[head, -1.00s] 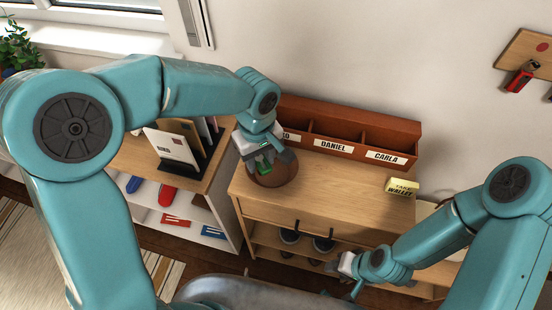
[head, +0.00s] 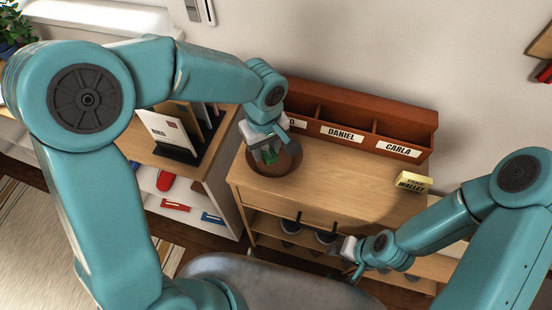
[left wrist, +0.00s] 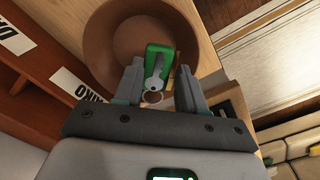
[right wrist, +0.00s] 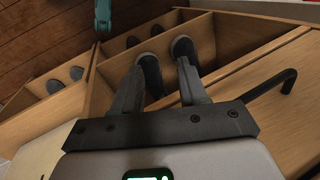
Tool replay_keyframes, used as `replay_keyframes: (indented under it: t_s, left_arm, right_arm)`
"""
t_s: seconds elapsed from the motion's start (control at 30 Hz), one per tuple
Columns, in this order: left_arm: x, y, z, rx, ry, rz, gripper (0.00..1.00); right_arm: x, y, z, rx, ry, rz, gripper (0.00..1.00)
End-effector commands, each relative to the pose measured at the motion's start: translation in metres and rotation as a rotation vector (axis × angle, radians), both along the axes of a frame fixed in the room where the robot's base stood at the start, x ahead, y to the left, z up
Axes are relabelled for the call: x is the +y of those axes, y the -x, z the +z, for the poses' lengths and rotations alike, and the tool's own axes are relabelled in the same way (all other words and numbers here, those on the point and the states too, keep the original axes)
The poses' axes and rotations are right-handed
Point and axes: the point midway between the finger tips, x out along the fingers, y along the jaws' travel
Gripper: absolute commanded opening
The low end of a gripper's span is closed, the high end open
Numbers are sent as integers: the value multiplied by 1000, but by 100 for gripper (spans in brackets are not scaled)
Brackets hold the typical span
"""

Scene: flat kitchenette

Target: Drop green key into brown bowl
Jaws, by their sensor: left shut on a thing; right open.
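The brown bowl (head: 291,168) stands at the left end of the wooden cabinet top, and it also fills the upper part of the left wrist view (left wrist: 108,42). My left gripper (head: 269,154) points down over the bowl, shut on the green key (head: 270,158). In the left wrist view the green key (left wrist: 160,55) shows a green tag and a silvery key between the fingers, against the bowl's inside. Whether it touches the bowl cannot be told. My right gripper (right wrist: 166,70) is open and empty, in front of the cabinet's lower shelves.
A reddish-brown name-labelled organizer (head: 352,113) stands behind the bowl along the wall. A yellow wallet note (head: 413,183) sits at the cabinet's right end. A letter holder (head: 178,150) stands on the left shelf. Shoes (right wrist: 150,72) lie below; a dark handle (right wrist: 275,85) juts out near my right gripper.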

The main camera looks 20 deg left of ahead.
Motion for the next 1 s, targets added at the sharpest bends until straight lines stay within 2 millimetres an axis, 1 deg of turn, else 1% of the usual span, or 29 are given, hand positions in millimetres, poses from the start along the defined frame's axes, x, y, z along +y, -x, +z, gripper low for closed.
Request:
replay_keyframes:
  t_s: [0.03,0.07,0.3,0.33,0.4,0.67,0.77,0.87,0.97,1.0]
  left_arm:
    - [0,0,-5,0,0,0,10]
    - [0,-1,-6,0,0,0,10]
    - [0,-3,-5,-1,0,1,10]
    - [0,-3,-5,-1,0,1,50]
    - [0,-3,-5,-1,1,1,70]
    - [0,-4,-5,0,0,1,70]
    - [0,-4,0,-1,0,1,70]
    - [0,-4,15,-6,0,1,70]
    - [0,-5,38,-7,2,2,70]
    - [0,-4,49,-8,2,1,70]
  right_arm:
    - [0,0,-4,0,0,0,43]
    - [0,0,-4,0,0,0,43]
    - [0,0,-3,0,0,0,43]
    - [0,0,-3,0,0,0,43]
    - [0,0,-3,0,0,0,43]
    - [0,0,-3,0,0,0,43]
    - [0,0,-3,0,0,0,43]
    - [0,0,-4,0,0,0,43]
    - [0,0,-5,0,0,0,43]
    - [0,0,-5,0,0,0,43]
